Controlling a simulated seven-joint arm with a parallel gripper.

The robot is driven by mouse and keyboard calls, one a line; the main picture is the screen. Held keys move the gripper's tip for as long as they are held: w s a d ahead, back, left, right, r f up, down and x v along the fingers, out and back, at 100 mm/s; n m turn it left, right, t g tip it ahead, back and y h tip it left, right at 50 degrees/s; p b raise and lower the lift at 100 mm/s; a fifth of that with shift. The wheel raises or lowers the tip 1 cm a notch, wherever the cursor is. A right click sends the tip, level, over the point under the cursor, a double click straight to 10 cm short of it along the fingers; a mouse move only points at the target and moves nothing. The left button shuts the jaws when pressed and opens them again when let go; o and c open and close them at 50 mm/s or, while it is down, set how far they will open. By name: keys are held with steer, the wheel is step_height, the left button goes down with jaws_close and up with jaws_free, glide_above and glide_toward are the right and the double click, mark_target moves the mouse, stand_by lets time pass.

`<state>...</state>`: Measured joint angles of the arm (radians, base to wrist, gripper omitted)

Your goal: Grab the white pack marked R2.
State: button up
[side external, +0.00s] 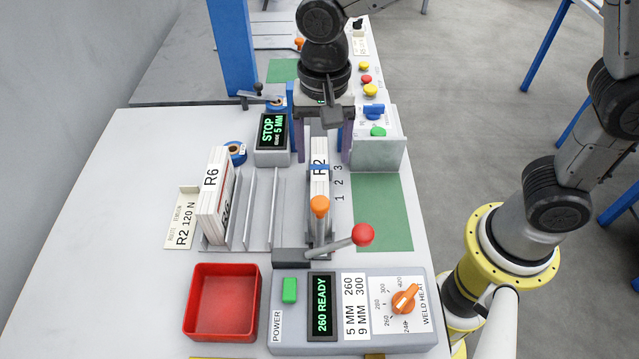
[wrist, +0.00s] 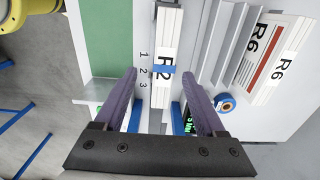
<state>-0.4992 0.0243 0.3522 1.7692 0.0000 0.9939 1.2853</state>
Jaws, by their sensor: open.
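The white pack marked R2 (side external: 319,188) stands upright and narrow in a slot on the bench, with a blue band around it. In the wrist view the R2 pack (wrist: 168,38) runs up the picture between my fingers, its letters facing me. My gripper (side external: 324,150) is open above the far end of the pack, one purple finger on each side. In the wrist view my gripper (wrist: 159,78) has visible gaps between both fingers and the pack. Finger height against the pack is hard to tell.
An orange-knobbed post (side external: 319,206) and a red-knobbed lever (side external: 362,236) stand near the pack's front end. White R6 packs (side external: 213,190) stand in the rack at left. A display box (side external: 271,140) and a grey bracket (side external: 378,154) flank my gripper. A red bin (side external: 222,302) stands front left.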

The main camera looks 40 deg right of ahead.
mark_target(319, 167)
steer(key=shift+w+a+f, duration=0.1)
steer(key=shift+a+f, duration=0.05)
steer(key=shift+f, duration=1.05)
steer(key=shift+w+a+f, duration=0.1)
steer(key=shift+f, duration=1.05)
jaws_close()
